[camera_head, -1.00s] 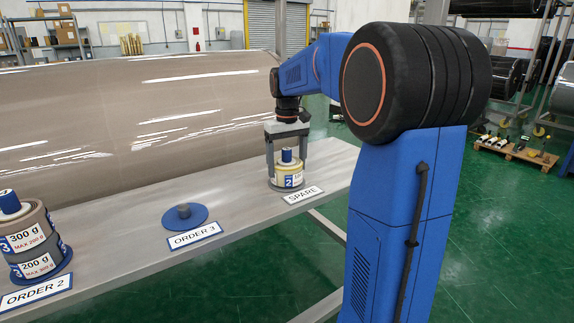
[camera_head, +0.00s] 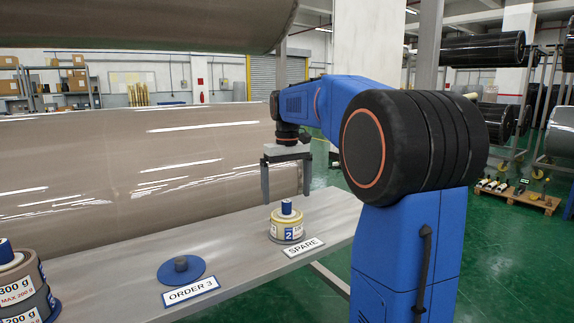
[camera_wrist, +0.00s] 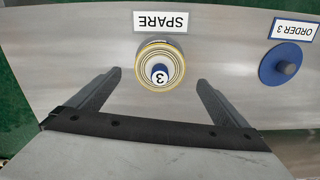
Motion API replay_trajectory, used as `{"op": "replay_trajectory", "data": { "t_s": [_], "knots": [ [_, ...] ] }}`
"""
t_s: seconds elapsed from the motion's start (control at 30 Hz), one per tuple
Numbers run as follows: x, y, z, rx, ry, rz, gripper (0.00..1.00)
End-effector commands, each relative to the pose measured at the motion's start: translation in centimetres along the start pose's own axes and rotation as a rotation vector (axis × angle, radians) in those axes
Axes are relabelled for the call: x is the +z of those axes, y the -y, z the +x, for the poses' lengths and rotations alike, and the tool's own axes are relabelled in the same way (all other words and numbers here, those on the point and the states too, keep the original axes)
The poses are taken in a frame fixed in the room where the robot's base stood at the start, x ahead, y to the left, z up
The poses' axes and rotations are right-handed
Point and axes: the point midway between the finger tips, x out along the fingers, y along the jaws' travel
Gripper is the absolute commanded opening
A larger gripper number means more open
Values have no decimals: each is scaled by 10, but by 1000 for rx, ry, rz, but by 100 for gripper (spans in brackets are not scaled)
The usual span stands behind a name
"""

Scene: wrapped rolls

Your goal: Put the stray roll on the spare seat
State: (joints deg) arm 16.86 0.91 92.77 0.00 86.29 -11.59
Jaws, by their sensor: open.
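The stray roll (camera_head: 286,229) is a small cream and yellow roll with a blue-topped peg standing up through its middle. It sits upright at the place behind the SPARE label (camera_head: 303,247); the seat under it is hidden. My gripper (camera_head: 286,198) is open and empty. Its fingertips are above and behind the roll, apart from it. In the wrist view the open fingers (camera_wrist: 158,84) spread to either side, with the roll between and beyond them.
The ORDER 3 seat (camera_head: 181,270), a blue disc with a short grey peg, is empty. A stack of labelled rolls (camera_head: 22,288) stands at the lower left. A huge brown wrapped roll (camera_head: 130,170) lies behind the table (camera_head: 120,265). Another hangs overhead at upper left.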

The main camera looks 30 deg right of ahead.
Motion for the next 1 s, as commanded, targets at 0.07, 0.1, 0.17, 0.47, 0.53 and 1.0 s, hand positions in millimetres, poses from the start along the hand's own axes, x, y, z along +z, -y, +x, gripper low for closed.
{"op": "replay_trajectory", "data": {
  "t_s": [0.07,0.1,0.17,0.47,0.53,1.0],
  "knots": [
    [-1,0,-17,1,-3,0,98],
    [-1,0,-25,0,-2,0,98],
    [-1,0,-37,1,-3,0,98],
    [-1,0,-80,0,0,0,98],
    [0,0,-85,0,0,0,98],
    [0,0,-90,0,1,0,98]
  ]
}}
